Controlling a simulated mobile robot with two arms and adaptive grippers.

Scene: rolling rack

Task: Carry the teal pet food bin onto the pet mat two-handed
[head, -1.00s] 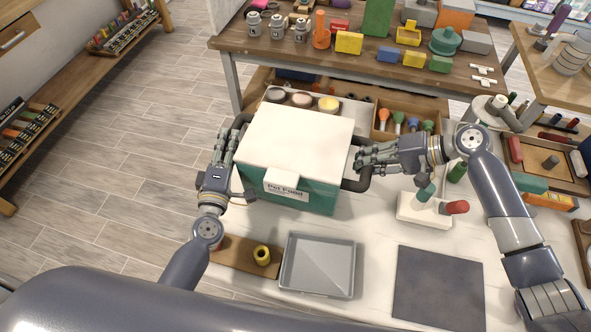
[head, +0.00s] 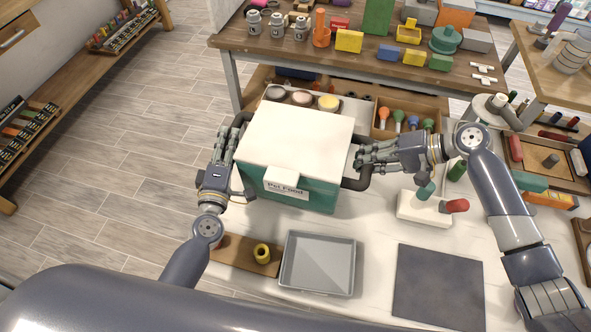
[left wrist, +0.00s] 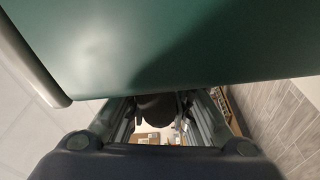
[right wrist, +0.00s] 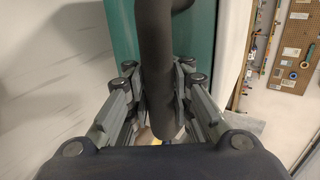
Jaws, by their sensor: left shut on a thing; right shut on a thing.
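The teal pet food bin (head: 318,193) has a white lid, a "Pet Food" label and a dark handle on each side. It is upright at the table's left part; I cannot tell whether its base touches the table. My left gripper (head: 226,146) is shut on its left handle, which shows dark between the fingers in the left wrist view (left wrist: 157,106). My right gripper (head: 363,160) is shut on the right handle; the right wrist view shows this handle (right wrist: 155,70) between the fingers. A flat dark grey mat (head: 438,287), apparently the pet mat, lies front right.
Bowls and a wooden crate are behind.

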